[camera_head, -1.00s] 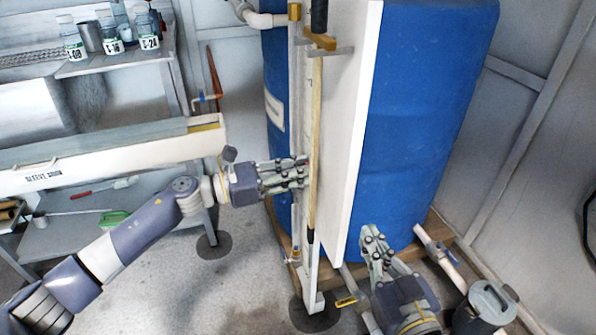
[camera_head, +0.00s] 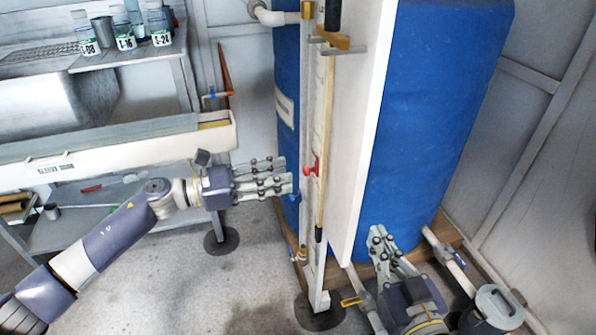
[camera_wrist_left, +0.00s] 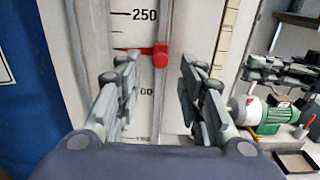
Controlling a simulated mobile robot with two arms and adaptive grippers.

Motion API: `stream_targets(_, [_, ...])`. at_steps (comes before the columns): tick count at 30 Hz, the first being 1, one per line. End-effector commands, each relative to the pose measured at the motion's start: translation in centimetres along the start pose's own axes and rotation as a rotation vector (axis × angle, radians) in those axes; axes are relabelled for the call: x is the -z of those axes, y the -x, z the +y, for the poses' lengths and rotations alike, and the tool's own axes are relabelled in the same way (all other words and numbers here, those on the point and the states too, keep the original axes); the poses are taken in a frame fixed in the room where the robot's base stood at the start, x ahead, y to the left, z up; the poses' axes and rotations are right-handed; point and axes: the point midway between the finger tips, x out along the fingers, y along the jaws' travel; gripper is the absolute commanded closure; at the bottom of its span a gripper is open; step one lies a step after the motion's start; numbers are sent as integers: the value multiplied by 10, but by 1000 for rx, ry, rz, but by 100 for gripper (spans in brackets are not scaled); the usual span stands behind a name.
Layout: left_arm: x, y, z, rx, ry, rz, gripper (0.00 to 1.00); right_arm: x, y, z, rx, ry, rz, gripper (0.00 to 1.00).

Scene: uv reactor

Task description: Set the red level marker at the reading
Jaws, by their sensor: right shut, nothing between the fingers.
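The red level marker (camera_head: 311,171) sits on the narrow upright gauge board in front of the blue tank (camera_head: 425,120). In the left wrist view, the marker (camera_wrist_left: 160,54) has its bar reaching left over the printed scale, a little below the 250 mark (camera_wrist_left: 145,15). A lower number is partly hidden by a finger. My left gripper (camera_head: 282,177) is open and empty, its fingertips just left of the marker and apart from it; its fingers flank the marker in the wrist view. My right gripper (camera_head: 379,241) is shut and empty, low before the tank.
A wooden strip (camera_head: 327,130) runs upright beside the marker, with a white panel (camera_head: 362,130) to its right. A bench with labelled bottles (camera_head: 125,38) and a long white trough (camera_head: 120,155) stand at left. A grey lidded canister (camera_head: 497,305) is at lower right. A green motor (camera_wrist_left: 275,115) shows in the wrist view.

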Motion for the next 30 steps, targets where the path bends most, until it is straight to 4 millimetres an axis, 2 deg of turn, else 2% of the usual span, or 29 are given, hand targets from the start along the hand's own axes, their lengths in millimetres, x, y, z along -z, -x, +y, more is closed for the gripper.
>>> stream_targets(1, [2,12,0,-2,1,2,64,0,0,0,0,0,0,100])
stream_targets(4, [1,29,0,-1,1,2,64,0,0,0,0,0,1,100])
stream_targets(11, [0,49,0,0,0,0,64,0,0,0,0,0,1,100])
stream_targets(25, [0,50,0,0,3,-2,64,0,0,0,0,0,1,100])
stream_targets(28, [0,42,-8,-3,62,-34,64,0,0,0,0,0,1,100])
stream_targets(30, [-3,30,-20,-12,171,-93,64,0,0,0,0,0,0,100])
